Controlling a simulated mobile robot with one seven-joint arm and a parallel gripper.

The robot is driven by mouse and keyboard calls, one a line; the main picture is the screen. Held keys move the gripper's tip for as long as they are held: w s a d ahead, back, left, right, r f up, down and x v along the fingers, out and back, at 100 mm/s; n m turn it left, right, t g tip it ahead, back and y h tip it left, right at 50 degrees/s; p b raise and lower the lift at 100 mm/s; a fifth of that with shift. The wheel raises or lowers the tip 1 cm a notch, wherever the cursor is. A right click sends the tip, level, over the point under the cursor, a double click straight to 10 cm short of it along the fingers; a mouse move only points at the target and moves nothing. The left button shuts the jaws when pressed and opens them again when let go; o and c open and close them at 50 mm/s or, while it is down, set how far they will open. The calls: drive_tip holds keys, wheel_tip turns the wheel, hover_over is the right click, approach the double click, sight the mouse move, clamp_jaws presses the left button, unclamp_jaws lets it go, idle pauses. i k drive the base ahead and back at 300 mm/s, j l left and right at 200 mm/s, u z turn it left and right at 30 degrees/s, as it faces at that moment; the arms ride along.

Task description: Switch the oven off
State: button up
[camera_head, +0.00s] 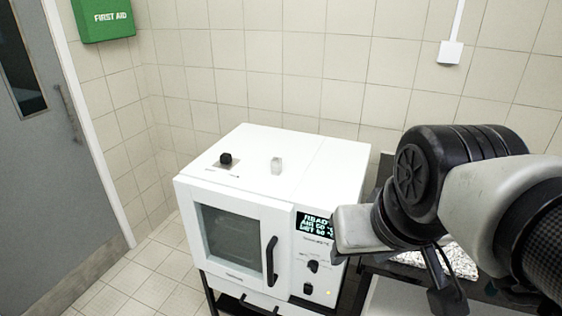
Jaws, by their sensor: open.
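The white oven (340,165) stands on a dark stand, its front facing me. Its door has a dark window (232,240) and a black vertical handle (271,261); the door is shut. The display (315,226) is lit and seems to read READY, AIR 60, SET 60. Below it are a black knob (313,266), a small black switch (308,289) and a small yellowish light (328,292). My gripper (448,290) is open, to the right of the oven front and apart from the switch. My wrist partly hides it.
A black knob (226,158) and a small pale block (277,166) are on the oven top. A dark bench with a speckled item (460,262) lies right, behind my arm. A grey door (50,150) and free floor (150,275) are at left; a tiled wall stands behind.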

sight(307, 289)
drive_tip(key=l+u, duration=0.15)
drive_tip(key=l, duration=0.15)
drive_tip(key=j+z, duration=0.45)
drive_tip(key=j, duration=0.35)
drive_tip(key=i+l, duration=0.1)
drive_tip(key=l, duration=0.2)
drive_tip(key=i+l, duration=0.25)
drive_tip(key=l, duration=0.3)
drive_tip(key=u, duration=1.7)
